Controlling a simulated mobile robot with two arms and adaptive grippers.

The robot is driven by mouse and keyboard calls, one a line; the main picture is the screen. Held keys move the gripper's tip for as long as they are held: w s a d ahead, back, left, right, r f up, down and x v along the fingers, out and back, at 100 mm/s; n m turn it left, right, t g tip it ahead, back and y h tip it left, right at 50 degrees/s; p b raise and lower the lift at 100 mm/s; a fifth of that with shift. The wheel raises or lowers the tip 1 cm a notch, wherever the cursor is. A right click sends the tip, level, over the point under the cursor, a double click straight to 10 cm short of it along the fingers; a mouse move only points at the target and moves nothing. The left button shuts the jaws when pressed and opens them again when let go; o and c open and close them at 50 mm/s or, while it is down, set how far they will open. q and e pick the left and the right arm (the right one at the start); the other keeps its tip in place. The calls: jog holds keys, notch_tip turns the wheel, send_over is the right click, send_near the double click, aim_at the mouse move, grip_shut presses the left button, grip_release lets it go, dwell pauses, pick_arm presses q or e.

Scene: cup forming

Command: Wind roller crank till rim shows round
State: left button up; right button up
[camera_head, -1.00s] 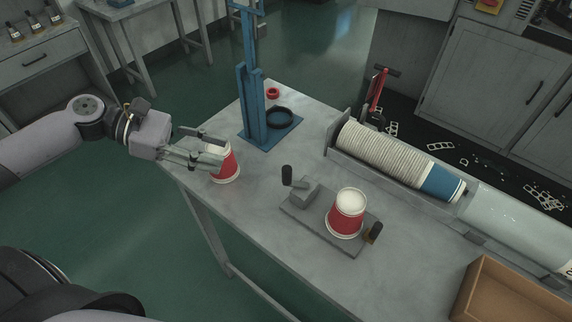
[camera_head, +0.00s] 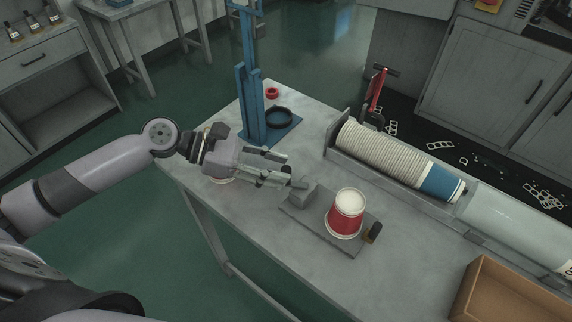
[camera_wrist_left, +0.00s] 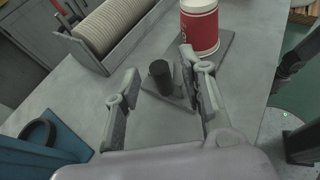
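The roller fixture is a grey plate (camera_head: 318,228) on the table with a grey block (camera_head: 302,193) at its left end. A red cup (camera_head: 345,217) with a white top and a white band at its lower edge stands on the plate, also seen in the left wrist view (camera_wrist_left: 200,27). My left gripper (camera_head: 287,174) is at the block's crank. In the left wrist view it is open, with the dark crank knob (camera_wrist_left: 160,75) between its fingers (camera_wrist_left: 163,80), apparently not squeezed. The knob is mostly hidden by the fingers in the head view. My right gripper is not in view.
A blue press stand (camera_head: 250,110) is at the back. A trough (camera_head: 330,150) of stacked cups lies right, with a cardboard box (camera_head: 515,297) at lower right. A dark knob (camera_head: 373,232) sits at the plate's right end.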

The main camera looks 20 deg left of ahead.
pick_arm(q)
jog(key=shift+x, duration=1.3)
jog(key=shift+c, duration=0.3)
grip_shut()
